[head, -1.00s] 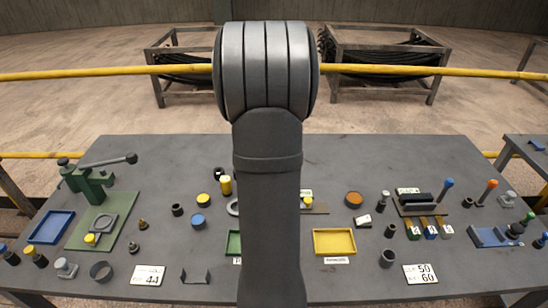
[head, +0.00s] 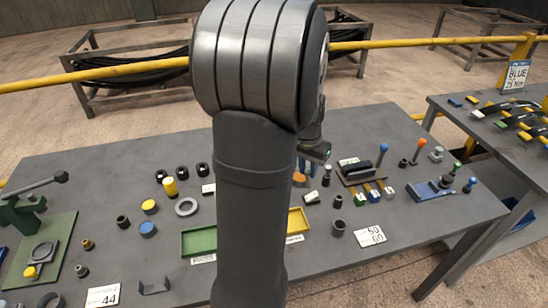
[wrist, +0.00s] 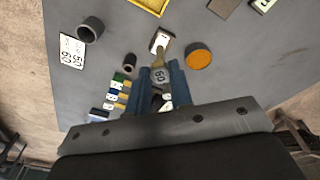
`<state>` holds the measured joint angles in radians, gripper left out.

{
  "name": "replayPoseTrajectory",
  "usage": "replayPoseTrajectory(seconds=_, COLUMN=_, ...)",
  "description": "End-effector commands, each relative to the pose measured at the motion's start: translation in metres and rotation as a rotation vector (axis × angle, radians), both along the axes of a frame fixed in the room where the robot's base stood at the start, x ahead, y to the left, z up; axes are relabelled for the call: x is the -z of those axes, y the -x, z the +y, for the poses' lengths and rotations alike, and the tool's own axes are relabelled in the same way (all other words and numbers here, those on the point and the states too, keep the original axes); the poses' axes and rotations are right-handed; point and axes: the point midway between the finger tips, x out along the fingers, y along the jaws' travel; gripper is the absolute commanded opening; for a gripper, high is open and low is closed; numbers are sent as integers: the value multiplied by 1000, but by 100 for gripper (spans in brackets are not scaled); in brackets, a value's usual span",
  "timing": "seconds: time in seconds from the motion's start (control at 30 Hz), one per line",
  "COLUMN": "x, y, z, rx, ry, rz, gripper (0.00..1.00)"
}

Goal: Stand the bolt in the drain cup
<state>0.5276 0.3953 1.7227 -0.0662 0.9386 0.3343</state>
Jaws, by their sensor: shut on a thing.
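In the head view my gripper (head: 314,152) shows just right of my arm, above the table; the bolt cannot be made out there. A dark grey open cup (head: 338,229), which may be the drain cup, stands upright by the 50/60 card. It also shows at the upper left of the wrist view (wrist: 90,29), apart from my gripper. A smaller dark cup (wrist: 130,60) is nearer the fingers.
An orange-topped round dish (wrist: 198,55) and a white tag (wrist: 160,42) lie near the fingers. The 50/60 card (head: 370,237) lies beside the grey cup. The front right tabletop is clear.

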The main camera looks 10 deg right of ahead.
Motion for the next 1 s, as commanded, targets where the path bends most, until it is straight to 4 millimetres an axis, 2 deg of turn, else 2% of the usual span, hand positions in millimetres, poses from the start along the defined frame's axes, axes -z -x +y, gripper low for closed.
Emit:
replayPoseTrajectory(seconds=0.03, x=-2, y=16, z=-14, rx=39, ry=-8, rz=3, gripper=0)
replayPoseTrajectory(seconds=0.2, x=-5, y=63, z=-44, rx=145, ry=-44, rz=19, gripper=0)
replayPoseTrajectory(seconds=0.4, x=-8, y=102, z=-64, rx=230, ry=-80, rz=30, gripper=0)
replayPoseTrajectory(seconds=0.53, x=-8, y=115, z=-69, rx=256, ry=-92, rz=34, gripper=0)
replayPoseTrajectory(seconds=0.67, x=-6, y=118, z=-70, rx=263, ry=-96, rz=36, gripper=0)
replayPoseTrajectory(seconds=1.0, x=22, y=118, z=-69, rx=262, ry=-97, rz=37, gripper=0)
